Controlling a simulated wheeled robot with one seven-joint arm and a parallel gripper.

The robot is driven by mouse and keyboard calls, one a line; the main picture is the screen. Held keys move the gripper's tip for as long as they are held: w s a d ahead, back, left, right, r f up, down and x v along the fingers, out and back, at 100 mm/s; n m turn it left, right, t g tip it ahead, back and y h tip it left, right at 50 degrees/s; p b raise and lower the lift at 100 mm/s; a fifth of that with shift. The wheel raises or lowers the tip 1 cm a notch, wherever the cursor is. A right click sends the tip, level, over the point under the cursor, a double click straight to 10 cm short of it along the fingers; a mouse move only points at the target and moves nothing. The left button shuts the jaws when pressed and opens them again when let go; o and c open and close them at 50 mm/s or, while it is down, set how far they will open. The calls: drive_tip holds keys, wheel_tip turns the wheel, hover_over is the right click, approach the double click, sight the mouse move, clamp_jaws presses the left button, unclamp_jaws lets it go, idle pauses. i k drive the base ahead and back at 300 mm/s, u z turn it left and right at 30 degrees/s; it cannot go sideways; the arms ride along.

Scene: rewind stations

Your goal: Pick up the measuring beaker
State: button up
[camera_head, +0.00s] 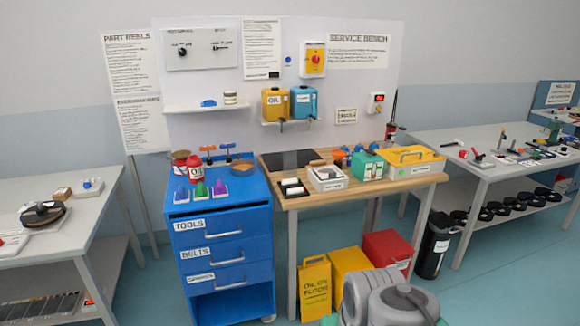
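I cannot pick out a measuring beaker for sure. A small pale container with a dark label (230,98) stands on the white wall shelf (190,108) beside a blue item. Small orange and blue items (341,155) stand at the back of the wooden service bench (300,203), too small to identify. Rounded grey parts at the bottom, right of centre, look like my own arm, folded low in front of the bench. My gripper's fingers do not show.
The bench holds a white tray (327,179), a green box (367,164) and a yellow case (410,158). A yellow sign (315,287) and a red bin (388,250) stand on the floor.

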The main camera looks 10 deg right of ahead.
sight(289, 158)
drive_tip(key=z, duration=0.3)
drive_tip(key=i, duration=1.65)
drive_tip(key=u, duration=1.45)
drive_tip(key=i, duration=0.9)
drive_tip(key=u, duration=0.2)
